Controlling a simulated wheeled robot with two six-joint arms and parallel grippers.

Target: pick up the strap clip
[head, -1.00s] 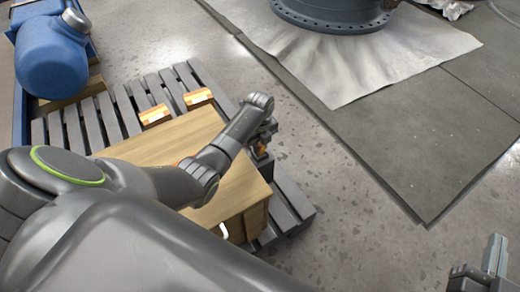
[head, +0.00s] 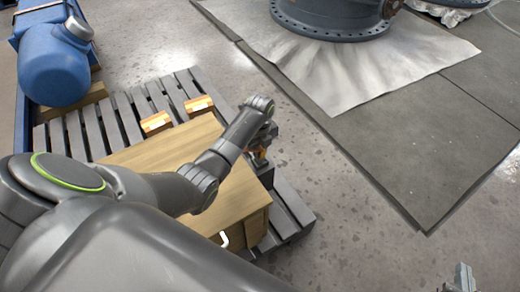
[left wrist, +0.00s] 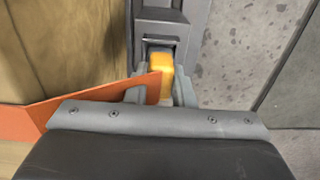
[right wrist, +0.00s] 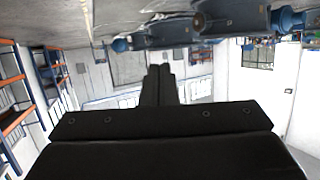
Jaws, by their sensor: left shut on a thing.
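The strap clip (left wrist: 160,66), a yellow-orange piece, sits between the fingers of my left gripper (left wrist: 160,92) in the left wrist view. An orange strap (left wrist: 85,105) runs from beside it to the left. In the head view my left gripper (head: 262,160) is at the right side of a wooden crate, with a bit of orange at it; the clip is mostly hidden there. My right gripper (head: 461,280) is at the bottom right edge, over the floor. In the right wrist view its fingers (right wrist: 158,72) are together with nothing seen between them.
The wooden crate (head: 160,150) stands on a grey slatted pallet (head: 292,205). Two orange pieces (head: 156,123) lie at its far edge. A blue machine (head: 52,70) is at the upper left. A dark flanged valve (head: 330,20) stands on a pale sheet. The floor between is clear.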

